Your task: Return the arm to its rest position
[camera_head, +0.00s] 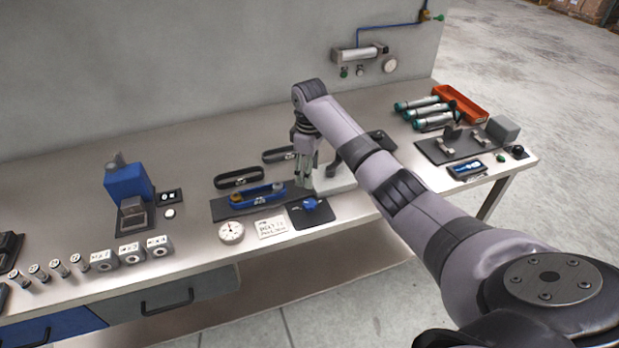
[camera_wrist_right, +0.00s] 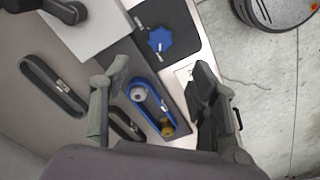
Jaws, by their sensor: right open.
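My right arm (camera_head: 370,165) reaches in from the lower right over the long workbench. My right gripper (camera_head: 305,172) points down above the bench, by a light grey block, and in the wrist view (camera_wrist_right: 152,100) its fingers are spread with nothing held between them. Below the open fingers lies a blue oblong tray (camera_wrist_right: 150,100) with a silver and a brass round part in it; it also shows in the head view (camera_head: 256,198). A blue knob (camera_head: 311,204) sits on a dark mat beside it. My left gripper is in neither view.
A dial gauge (camera_head: 231,232) and a printed card (camera_head: 271,227) lie in front. A blue machine (camera_head: 128,186) stands left. Teal-ended cylinders (camera_head: 424,103) and an orange bin (camera_head: 465,106) are at the right end. Open floor lies beyond the bench.

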